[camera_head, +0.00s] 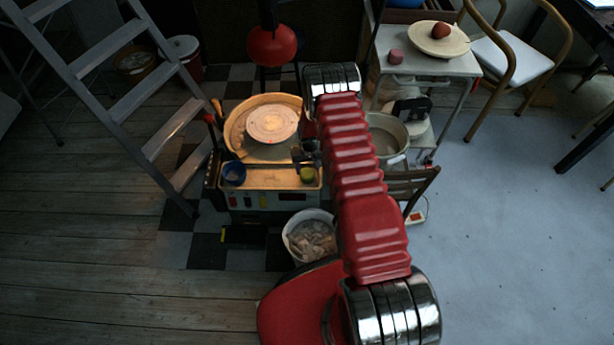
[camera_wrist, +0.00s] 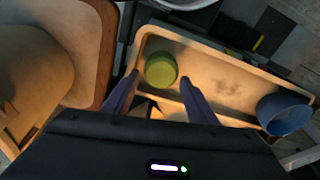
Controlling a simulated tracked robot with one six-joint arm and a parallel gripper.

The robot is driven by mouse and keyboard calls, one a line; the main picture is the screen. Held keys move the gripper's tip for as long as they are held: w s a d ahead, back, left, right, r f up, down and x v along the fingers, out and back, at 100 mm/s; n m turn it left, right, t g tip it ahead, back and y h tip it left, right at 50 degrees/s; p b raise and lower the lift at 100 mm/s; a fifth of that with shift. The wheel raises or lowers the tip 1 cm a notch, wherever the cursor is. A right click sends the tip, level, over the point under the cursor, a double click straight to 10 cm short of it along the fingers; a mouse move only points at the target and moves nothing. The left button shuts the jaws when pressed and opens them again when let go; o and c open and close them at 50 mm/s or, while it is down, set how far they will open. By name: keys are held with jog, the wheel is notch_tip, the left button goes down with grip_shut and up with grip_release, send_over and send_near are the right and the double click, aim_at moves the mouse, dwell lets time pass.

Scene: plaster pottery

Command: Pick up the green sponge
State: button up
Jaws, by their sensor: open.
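The green sponge (camera_wrist: 161,70) is a round yellow-green piece lying in one end of a tan tray (camera_wrist: 222,80) in the wrist view. It also shows in the head view (camera_head: 307,174) at the right end of the tray. My gripper (camera_wrist: 160,79) is open, with its two purple fingers apart. In the wrist view the fingertips appear on either side of the sponge's near edge. I cannot tell how far above the sponge they are. Nothing is seen held between them.
A blue bowl (camera_wrist: 284,113) stands at the other end of the tray. A pottery wheel (camera_head: 272,124) in its basin is behind the tray. A white bucket (camera_head: 310,238) of scraps stands in front. A ladder (camera_head: 128,95) leans at the left.

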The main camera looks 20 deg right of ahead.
aim_at(307, 173)
jog(key=shift+w+f, duration=0.2)
jog(key=shift+f, duration=2.25)
jog(key=shift+c, duration=0.6)
jog(key=c, duration=0.6)
jog(key=shift+o, duration=0.2)
jog(key=shift+r, duration=5)
